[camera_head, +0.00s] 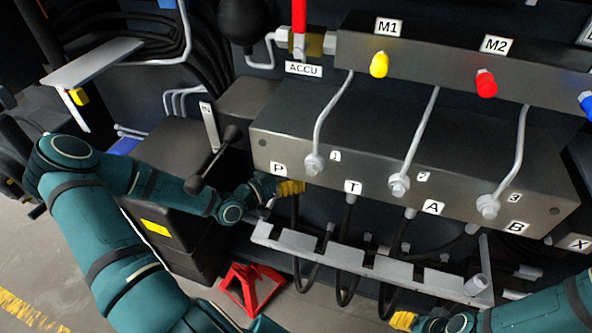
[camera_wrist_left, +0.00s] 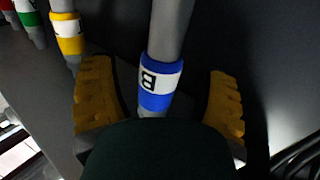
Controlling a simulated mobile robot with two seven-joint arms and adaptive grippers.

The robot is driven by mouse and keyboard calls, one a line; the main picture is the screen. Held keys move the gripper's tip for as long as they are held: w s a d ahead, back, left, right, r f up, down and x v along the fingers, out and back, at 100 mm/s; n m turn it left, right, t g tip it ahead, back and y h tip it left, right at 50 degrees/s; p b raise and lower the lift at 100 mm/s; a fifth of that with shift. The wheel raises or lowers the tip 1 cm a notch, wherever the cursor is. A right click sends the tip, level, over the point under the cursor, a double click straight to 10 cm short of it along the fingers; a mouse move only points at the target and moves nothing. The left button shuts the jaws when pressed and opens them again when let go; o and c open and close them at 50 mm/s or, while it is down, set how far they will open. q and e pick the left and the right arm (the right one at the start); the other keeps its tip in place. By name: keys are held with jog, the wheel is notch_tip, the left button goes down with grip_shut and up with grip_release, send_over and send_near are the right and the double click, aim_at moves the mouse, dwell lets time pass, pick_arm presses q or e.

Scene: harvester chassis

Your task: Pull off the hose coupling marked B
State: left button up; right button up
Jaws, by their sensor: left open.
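The hose coupling marked B (camera_wrist_left: 160,82), a grey tube with blue and white bands, stands between the two yellow fingers of my left gripper (camera_wrist_left: 160,105) in the left wrist view. The fingers are open, with gaps on both sides. In the head view my left gripper (camera_head: 290,187) is beneath the grey manifold block (camera_head: 400,165), beside the P label (camera_head: 278,169). The B label (camera_head: 515,227) on the block is far to the right of it. The coupling's bands cannot be made out there. My right gripper (camera_head: 405,320) is at the bottom edge, its opening unclear.
A yellow-banded coupling (camera_wrist_left: 68,35) stands left of the B coupling, with green and red ones beyond. A notched grey rail (camera_head: 370,265) crosses in front of the hanging black hoses. A black lever (camera_head: 212,160) stands above my left forearm. A red stand (camera_head: 252,287) is on the floor.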

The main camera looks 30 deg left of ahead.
pick_arm(q)
jog(key=shift+x, duration=0.85)
grip_shut()
jog(key=c, duration=0.8)
grip_release()
grip_shut()
jog(key=shift+f+b, duration=0.35)
jog(key=shift+f+b, duration=1.65)
jog(key=shift+f, duration=0.3)
